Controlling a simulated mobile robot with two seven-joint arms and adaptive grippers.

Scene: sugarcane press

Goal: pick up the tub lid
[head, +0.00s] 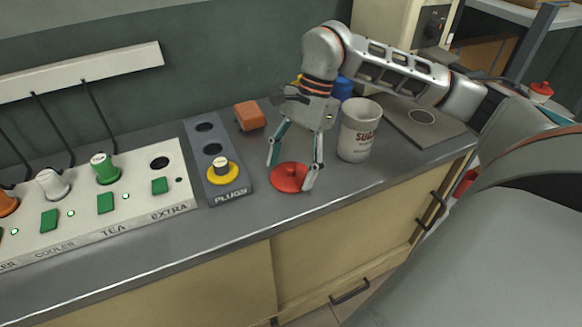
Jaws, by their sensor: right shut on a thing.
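The round red tub lid (287,180) lies at the counter, near its front edge and to the left of the white tub. My right gripper (291,174) points down over the lid, with its two fingers on opposite sides of the rim, shut on it. I cannot tell whether the lid is clear of the counter top. My left gripper is not in view.
A grey PLUGS board (217,180) with a yellow plug (221,170) is left of the lid. An orange-brown block (249,115) and a blue object (341,88) are behind. A white switch panel (130,205) fills the left. Cupboards (330,245) are below the counter.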

